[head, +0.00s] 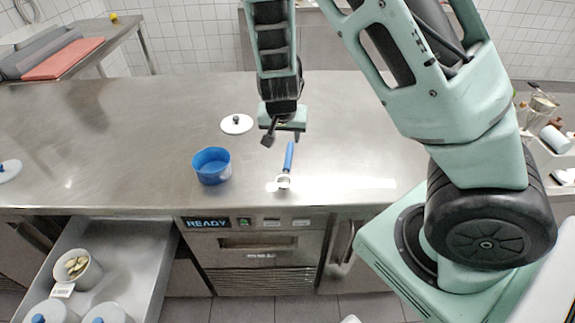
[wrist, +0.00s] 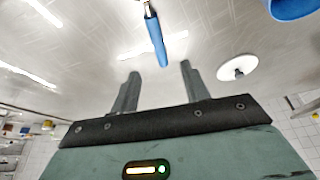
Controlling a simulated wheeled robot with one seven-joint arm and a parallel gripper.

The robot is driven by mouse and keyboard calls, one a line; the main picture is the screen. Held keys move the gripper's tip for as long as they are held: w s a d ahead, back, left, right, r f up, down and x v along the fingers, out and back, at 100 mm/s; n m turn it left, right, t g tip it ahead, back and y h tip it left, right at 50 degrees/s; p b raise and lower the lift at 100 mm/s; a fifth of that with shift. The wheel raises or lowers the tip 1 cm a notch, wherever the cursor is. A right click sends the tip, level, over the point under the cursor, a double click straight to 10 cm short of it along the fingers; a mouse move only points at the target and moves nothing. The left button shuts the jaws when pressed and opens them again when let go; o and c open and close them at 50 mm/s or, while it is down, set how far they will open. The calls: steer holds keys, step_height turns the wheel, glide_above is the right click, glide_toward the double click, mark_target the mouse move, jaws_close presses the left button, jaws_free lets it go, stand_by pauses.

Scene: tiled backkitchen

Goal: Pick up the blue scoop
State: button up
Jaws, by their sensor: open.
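The blue scoop (head: 289,158) lies on the steel counter, with its blue handle pointing away from me and its metal end towards the counter's front edge. In the wrist view its blue handle (wrist: 157,40) shows at the top centre, ahead of the fingers. My gripper (head: 283,137) is above the counter by the far end of the handle. In the wrist view my gripper (wrist: 160,75) has its two fingers apart with nothing between them. The scoop's metal end is mostly cut off in the wrist view.
A blue bowl (head: 211,166) stands left of the scoop. A white lid (head: 236,124) with a dark knob lies behind the bowl. Another lid (head: 8,170) is at the far left. An open drawer (head: 132,260) with containers juts out at front left. The counter right of the scoop is clear.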

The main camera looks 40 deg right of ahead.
glide_above(289, 155)
steer(key=s+a, duration=0.2)
steer(key=f, duration=0.6)
steer(key=shift+w, duration=0.25)
steer(key=p+x, duration=0.1)
steer(key=x, duration=0.3)
steer(key=shift+d+f, duration=0.1)
steer(key=shift+d, duration=0.1)
steer(key=shift+w+d+f, duration=0.1)
steer(key=shift+f, duration=0.25)
steer(key=shift+f, duration=0.15)
jaws_close()
